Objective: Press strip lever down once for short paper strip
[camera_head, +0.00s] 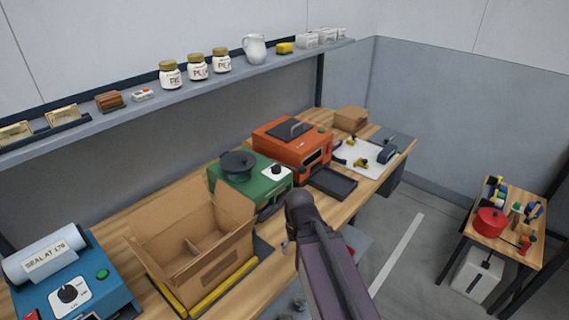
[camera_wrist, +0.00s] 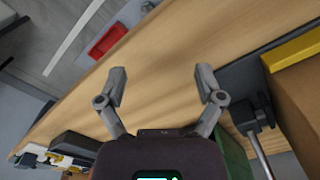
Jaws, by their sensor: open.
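A green machine (camera_head: 250,183) with a dark round disc on top and a white dial stands on the wooden bench, right of the open carton. In the wrist view, its green side (camera_wrist: 236,155) shows at the bottom right of my gripper. A dark block with a pale metal rod (camera_wrist: 262,152), which looks like the lever, stands beside that side. My gripper (camera_wrist: 162,84) is open and empty over bare wood, left of and apart from the rod. In the head view, my arm covers the area in front of the green machine, and the fingers cannot be made out.
An open carton (camera_head: 165,235) stands left of the machine, with a yellow-edged mat (camera_head: 218,292) before it. A blue sealer (camera_head: 72,285) is at far left. An orange machine (camera_head: 292,140) stands behind right. A shelf (camera_head: 160,108) with jars runs above. Bench wood (camera_wrist: 170,45) near my fingers is clear.

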